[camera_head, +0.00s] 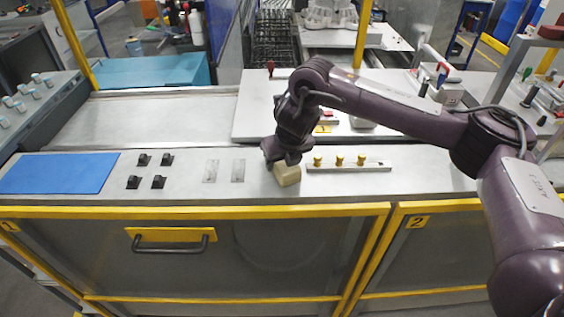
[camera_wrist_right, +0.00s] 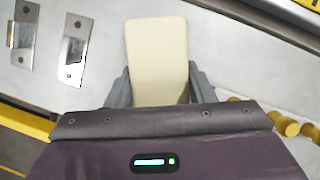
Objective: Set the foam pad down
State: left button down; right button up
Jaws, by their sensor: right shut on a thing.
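A cream foam pad (camera_head: 288,174) is at my right gripper (camera_head: 283,160), on or just above the grey bench top. In the right wrist view the pad (camera_wrist_right: 157,55) sits between the two grey fingers of the right gripper (camera_wrist_right: 159,85), which is shut on it. The pad's near end is hidden behind the gripper body. Whether the pad touches the bench cannot be told. My left gripper is not in view.
A blue mat (camera_head: 60,173) lies on the bench at the left. Black blocks (camera_head: 158,182) and two metal plates (camera_head: 238,171) stand between mat and pad. A rail with yellow knobs (camera_head: 350,166) is just right of the pad. Bare bench (camera_head: 230,192) shows along the front.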

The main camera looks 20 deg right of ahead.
jog(key=shift+r, duration=0.75)
notch_tip(320, 180, up, 19)
jog(key=p, duration=0.1)
